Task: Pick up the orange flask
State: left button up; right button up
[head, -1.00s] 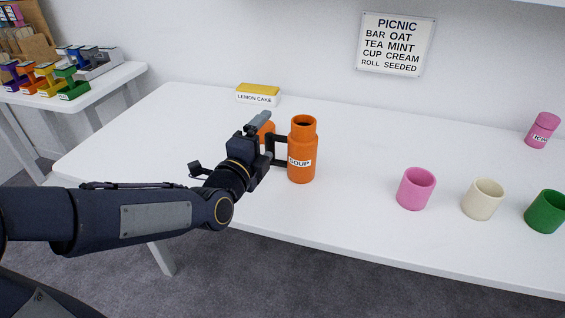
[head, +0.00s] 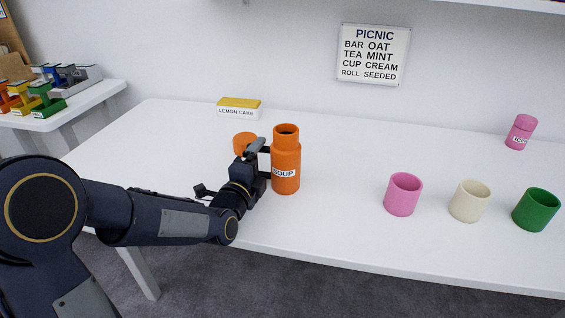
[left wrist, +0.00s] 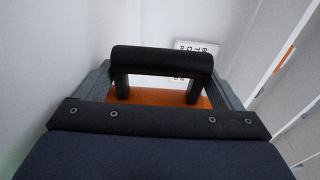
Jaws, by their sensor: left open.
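The orange flask (head: 286,180) stands upright on the white table, with a dark open mouth and a SOUP label. My left gripper (head: 266,160) is open at the flask's left side, level with its body. The flask hides part of the fingers, so I cannot tell whether they touch it. In the left wrist view, an orange surface, likely the flask (left wrist: 150,98), shows just beyond the gripper's dark body. An orange round lid (head: 245,141) lies on the table behind the gripper. My right gripper is not in view.
A pink cup (head: 403,196), a cream cup (head: 469,202) and a green cup (head: 536,210) stand to the right. A yellow-topped lemon cake box (head: 239,109) is behind the lid. The table (head: 340,220) is clear between flask and cups.

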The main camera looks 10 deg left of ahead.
pick_arm(q)
jog(key=shift+w+d, duration=0.1)
jog(key=shift+w, duration=0.45)
jog(key=c, duration=0.9)
jog(key=shift+r, duration=0.1)
